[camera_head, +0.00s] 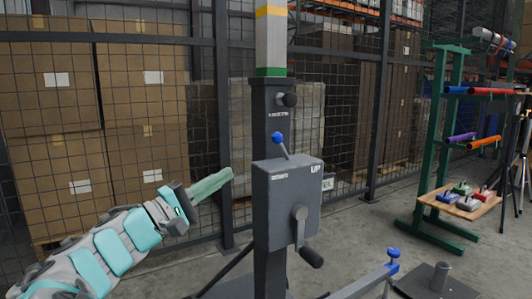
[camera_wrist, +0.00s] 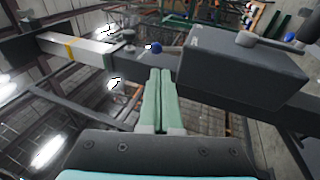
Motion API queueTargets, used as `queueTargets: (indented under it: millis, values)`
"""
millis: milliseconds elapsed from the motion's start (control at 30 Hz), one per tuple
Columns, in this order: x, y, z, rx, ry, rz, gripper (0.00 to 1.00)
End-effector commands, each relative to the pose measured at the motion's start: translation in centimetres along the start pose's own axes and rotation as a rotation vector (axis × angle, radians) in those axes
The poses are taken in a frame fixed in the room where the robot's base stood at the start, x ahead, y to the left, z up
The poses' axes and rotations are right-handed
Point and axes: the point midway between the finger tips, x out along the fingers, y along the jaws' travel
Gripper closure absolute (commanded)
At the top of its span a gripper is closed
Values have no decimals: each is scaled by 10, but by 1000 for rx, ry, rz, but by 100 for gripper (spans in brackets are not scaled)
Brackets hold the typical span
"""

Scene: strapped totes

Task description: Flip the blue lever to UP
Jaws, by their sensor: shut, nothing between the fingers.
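The blue lever (camera_head: 277,138) is a thin grey stalk with a blue ball knob on top of a dark grey box (camera_head: 272,205). It leans left, away from the "UP" label at the box's top right; the left label is too small to read. In the wrist view the blue knob (camera_wrist: 156,47) shows just beyond my fingertips. My gripper (camera_head: 231,172) has pale green fingers, shut and empty. It is left of the box, lower than the knob and apart from it in the head view. The fingers (camera_wrist: 160,72) also show together in the wrist view.
A crank handle (camera_head: 300,228) sticks out from the box front. A dark post (camera_head: 270,110) rises behind the box. Another blue-knobbed part (camera_head: 392,253) stands at lower right. A mesh fence (camera_head: 205,100) runs behind, with cartons beyond. A green rack (camera_head: 435,150) stands right.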

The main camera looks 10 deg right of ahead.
Motion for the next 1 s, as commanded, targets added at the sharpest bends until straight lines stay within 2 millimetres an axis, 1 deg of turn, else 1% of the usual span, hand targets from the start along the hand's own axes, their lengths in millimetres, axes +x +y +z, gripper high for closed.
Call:
queueTargets:
  millis: [33,167,400,533,667,1000]
  values:
    - [-5,2,-4,2,9,12,100]
    - [-7,4,-6,5,15,22,100]
    - [-6,4,-6,5,13,20,100]
    - [1,4,-6,5,12,18,100]
    - [20,3,-5,4,11,15,100]
    - [86,4,-6,4,10,15,100]
